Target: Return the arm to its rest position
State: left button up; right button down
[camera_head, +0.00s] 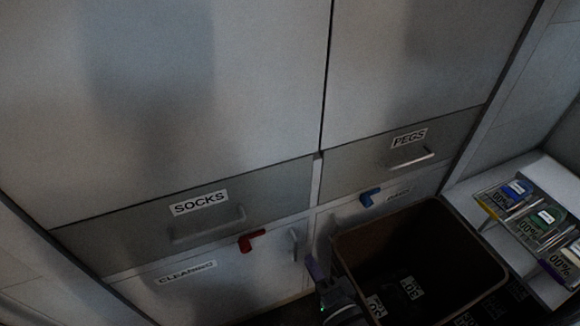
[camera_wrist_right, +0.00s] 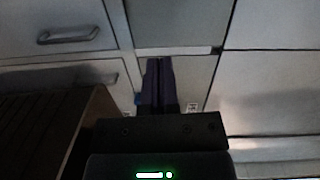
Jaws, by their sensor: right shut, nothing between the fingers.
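My right gripper (camera_head: 316,272) shows at the bottom of the head view, beside the left edge of a brown bin. In the right wrist view its dark purple fingers (camera_wrist_right: 158,72) are together with nothing between them. They point toward the cabinet front, and I cannot tell the gap to it. Most of my right arm is out of view. My left gripper is not in view.
Cabinet drawers labelled SOCKS (camera_head: 110,232) and PEGS (camera_head: 350,172) look closed. The brown bin (camera_head: 345,262) stands in front. A white ledge (camera_head: 550,175) at right holds several labelled packs.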

jog(key=s+a+f+n+g+y, duration=0.1)
jog(key=s+a+n+g, duration=0.3)
jog(key=n, duration=0.3)
jog(key=s+d+n+g+h, duration=0.75)
jog(key=s+d+g, duration=0.25)
jog(key=s+d, duration=0.3)
jog(key=s+d+f+n+g+p, duration=0.15)
jog(key=s+f+p, duration=0.45)
jog(key=f, duration=0.8)
pick_arm(q)
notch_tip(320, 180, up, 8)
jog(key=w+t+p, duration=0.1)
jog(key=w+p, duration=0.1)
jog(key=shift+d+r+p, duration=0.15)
jog(key=shift+p, duration=0.2)
pick_arm(e)
jog(key=s+d+f+g, duration=0.1)
jog(key=s+d+f, duration=0.1)
jog(key=s, duration=0.5)
jog(key=s+d+f, duration=0.2)
jog(key=s, duration=0.5)
jog(key=shift+s+d+g, duration=0.15)
jog(key=shift+s+g, duration=0.05)
jog(key=shift+g, duration=0.15)
jog(key=shift+f, duration=0.1)
